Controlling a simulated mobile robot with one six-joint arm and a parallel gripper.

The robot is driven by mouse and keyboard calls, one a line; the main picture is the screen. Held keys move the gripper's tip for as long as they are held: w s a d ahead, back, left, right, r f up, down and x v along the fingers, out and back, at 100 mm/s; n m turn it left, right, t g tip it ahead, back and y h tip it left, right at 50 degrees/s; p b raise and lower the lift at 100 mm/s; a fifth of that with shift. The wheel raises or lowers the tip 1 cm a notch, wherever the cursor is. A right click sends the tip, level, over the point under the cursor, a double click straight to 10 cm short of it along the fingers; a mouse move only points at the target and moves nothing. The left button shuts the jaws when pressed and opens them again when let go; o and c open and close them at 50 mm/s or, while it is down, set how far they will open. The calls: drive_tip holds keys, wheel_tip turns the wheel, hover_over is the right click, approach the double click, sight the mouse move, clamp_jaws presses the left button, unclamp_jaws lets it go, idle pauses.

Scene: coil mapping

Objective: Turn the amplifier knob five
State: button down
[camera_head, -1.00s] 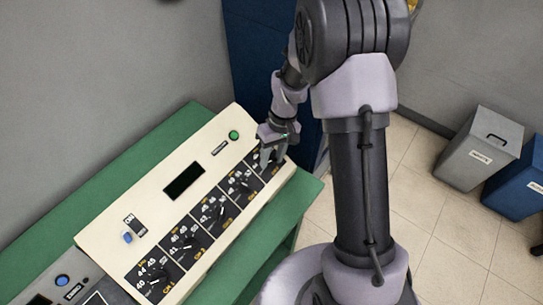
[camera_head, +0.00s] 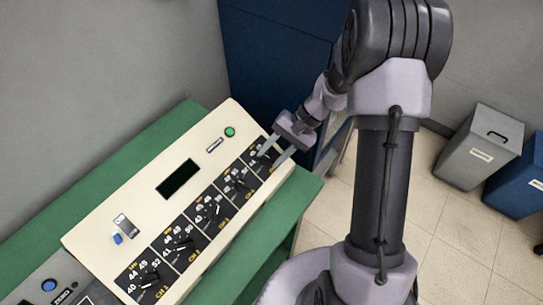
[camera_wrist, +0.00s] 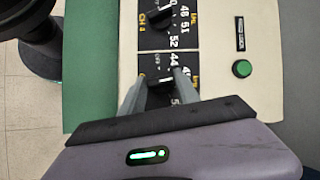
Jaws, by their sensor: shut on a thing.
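The cream amplifier panel (camera_head: 135,205) bears a row of black knob plates. The fifth knob's plate (camera_head: 259,169) is at the far, upper-right end of the row. My gripper (camera_head: 270,158) is at that plate, its fingers reaching down from the upper right. In the wrist view my gripper (camera_wrist: 160,86) has one finger on each side of the black fifth knob (camera_wrist: 160,97) and is shut on it. The knob is partly hidden by the gripper body, so its pointer and setting are hard to read. The CH 4 knob (camera_wrist: 157,18) is beside it, clear of the fingers.
The panel rests on a green bench (camera_head: 300,197). A green button (camera_head: 230,132), a dark display (camera_head: 179,178) and a blue switch (camera_head: 117,239) are on the panel. A blue cabinet (camera_head: 270,60) stands behind my gripper. Grey (camera_head: 480,148) and blue (camera_head: 518,183) bins stand at right.

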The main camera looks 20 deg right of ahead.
drive_tip(key=m, duration=0.1)
drive_tip(key=m+t+b, duration=0.1)
drive_tip(key=m+y+b, duration=0.1)
drive_tip(key=shift+d+f+m, duration=0.1)
drive_tip(key=shift+f+m, duration=0.15)
drive_tip(key=shift+m, duration=0.15)
drive_tip(key=m+t+b, duration=0.1)
drive_tip(key=m+t+y+b, duration=0.1)
drive_tip(key=m, duration=0.1)
drive_tip(key=shift+s+m, duration=0.2)
drive_tip(key=shift+m, duration=0.1)
drive_tip(key=m+t+b, duration=0.2)
drive_tip(key=m, duration=0.1)
drive_tip(key=shift+s+m, duration=0.1)
drive_tip(key=shift+m, duration=0.3)
drive_tip(key=shift+s+m+t+b, duration=0.1)
drive_tip(key=shift+m+t+b, duration=0.85)
drive_tip(key=shift+m, duration=1.05)
drive_tip(key=c, duration=0.9)
unclamp_jaws()
